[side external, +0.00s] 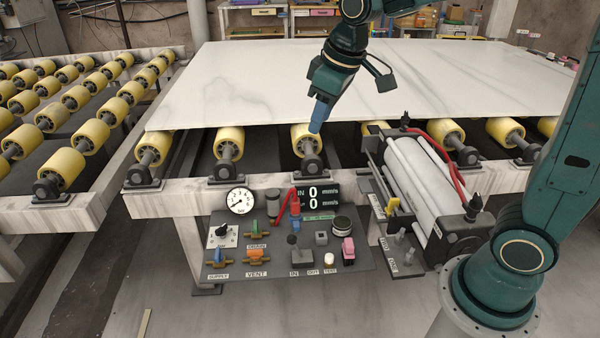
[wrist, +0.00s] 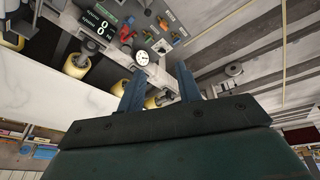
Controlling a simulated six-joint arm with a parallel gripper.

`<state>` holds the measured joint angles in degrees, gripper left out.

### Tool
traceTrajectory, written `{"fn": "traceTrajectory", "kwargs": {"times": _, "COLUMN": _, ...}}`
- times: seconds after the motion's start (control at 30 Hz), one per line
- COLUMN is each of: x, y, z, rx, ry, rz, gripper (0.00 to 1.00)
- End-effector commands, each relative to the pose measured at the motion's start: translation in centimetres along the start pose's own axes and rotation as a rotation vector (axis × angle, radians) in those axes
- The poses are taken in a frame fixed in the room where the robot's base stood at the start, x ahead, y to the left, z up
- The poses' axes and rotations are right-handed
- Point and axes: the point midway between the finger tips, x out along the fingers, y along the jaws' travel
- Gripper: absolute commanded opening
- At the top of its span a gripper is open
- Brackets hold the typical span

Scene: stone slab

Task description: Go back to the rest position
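My gripper (side external: 317,128) hangs from the dark green arm, above the front edge of the white stone slab (side external: 240,85) in the side view. Its blue fingers overlap a yellow roller in the picture; I cannot tell the gap in depth. In the wrist view my gripper (wrist: 160,68) shows two blue fingers standing apart with nothing held between them. The slab (wrist: 60,95) is at the left there. The control panel (side external: 285,240) sits below and in front of the gripper, and it shows at the top of the wrist view (wrist: 150,25).
A white cylinder unit (side external: 425,190) with red hoses stands right of the panel, near my arm's base. Yellow rollers (side external: 229,141) line the slab's front edge, and a roller table (side external: 60,95) fills the left. Shelves (side external: 290,18) stand behind. The air above the slab's left part is clear.

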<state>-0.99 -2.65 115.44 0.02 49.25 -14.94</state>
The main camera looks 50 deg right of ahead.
Motion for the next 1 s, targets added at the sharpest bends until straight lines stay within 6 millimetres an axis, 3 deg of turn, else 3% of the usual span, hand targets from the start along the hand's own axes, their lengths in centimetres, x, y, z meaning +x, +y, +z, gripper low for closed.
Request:
{"fn": "traceTrajectory", "kwargs": {"times": 0.2, "x": -3.1, "y": -0.9, "z": 4.1, "rx": 0.064, "ry": 0.044, "rz": 0.012, "gripper": 0.35}}
{"fn": "traceTrajectory", "kwargs": {"times": 0.5, "x": -5.6, "y": -2.4, "z": 9.9, "rx": 0.152, "ry": 0.1, "rz": 0.023, "gripper": 0.35}}
{"fn": "traceTrajectory", "kwargs": {"times": 0.8, "x": -6.3, "y": -3.8, "z": 15.4, "rx": 0.235, "ry": 0.153, "rz": 0.029, "gripper": 0.35}}
{"fn": "traceTrajectory", "kwargs": {"times": 1.0, "x": -6.2, "y": -4.3, "z": 17.5, "rx": 0.268, "ry": 0.173, "rz": 0.03, "gripper": 0.35}}
